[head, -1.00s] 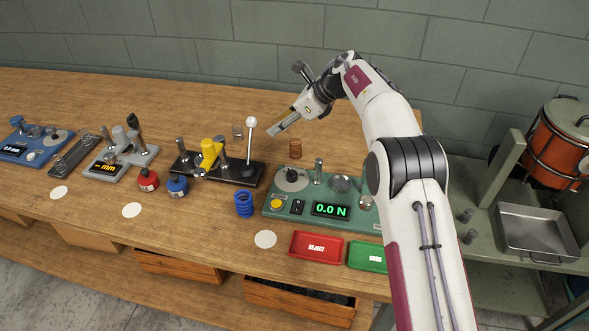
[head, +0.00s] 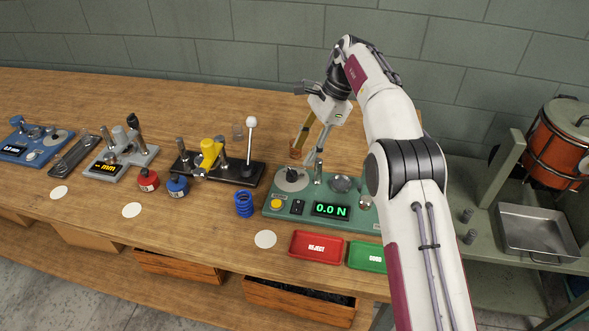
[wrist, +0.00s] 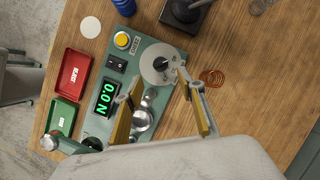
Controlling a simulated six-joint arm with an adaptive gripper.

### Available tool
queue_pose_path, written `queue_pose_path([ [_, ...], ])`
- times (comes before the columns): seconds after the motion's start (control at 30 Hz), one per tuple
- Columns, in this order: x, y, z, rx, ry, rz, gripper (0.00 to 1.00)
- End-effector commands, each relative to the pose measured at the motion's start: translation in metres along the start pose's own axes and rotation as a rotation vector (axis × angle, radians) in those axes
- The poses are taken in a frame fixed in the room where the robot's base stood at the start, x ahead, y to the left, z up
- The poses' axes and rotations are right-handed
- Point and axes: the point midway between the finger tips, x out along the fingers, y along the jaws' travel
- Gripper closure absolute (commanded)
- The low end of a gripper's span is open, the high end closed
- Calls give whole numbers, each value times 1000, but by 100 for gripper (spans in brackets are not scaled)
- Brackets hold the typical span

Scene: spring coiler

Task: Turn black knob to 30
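The black knob (head: 292,174) sits on a pale round dial plate at the back left of the green force tester (head: 269,208). In the wrist view the knob (wrist: 160,64) shows on the plate (wrist: 150,54), just beyond the fingertips; the dial marks are too small to read. The tester's display (wrist: 105,99) reads 0.0 N. My gripper (head: 308,155) is open and empty, pointing down above the back of the tester. Its two fingers also show spread in the wrist view (wrist: 159,78). I see no contact with the knob.
A copper spring (wrist: 212,77) lies beside the right finger. A metal post and round silver parts (wrist: 143,118) stand on the tester near the left finger. A black lever stand (head: 243,177) and a blue spring (head: 244,204) are to the left. Red (head: 316,260) and green trays lie in front.

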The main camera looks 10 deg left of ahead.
Motion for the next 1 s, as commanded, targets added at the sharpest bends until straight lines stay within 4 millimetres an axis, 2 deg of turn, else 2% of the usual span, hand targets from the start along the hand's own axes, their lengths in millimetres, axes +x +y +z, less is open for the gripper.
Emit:
queue_pose_path([
  [0.27, 3, 0, 0, 1, 0, -1, 61],
  [0.47, 12, 0, 0, 1, -1, 0, 61],
  [0.67, 28, 0, 0, 2, -1, 0, 61],
  [1.0, 66, 0, 0, 2, -1, 1, 61],
])
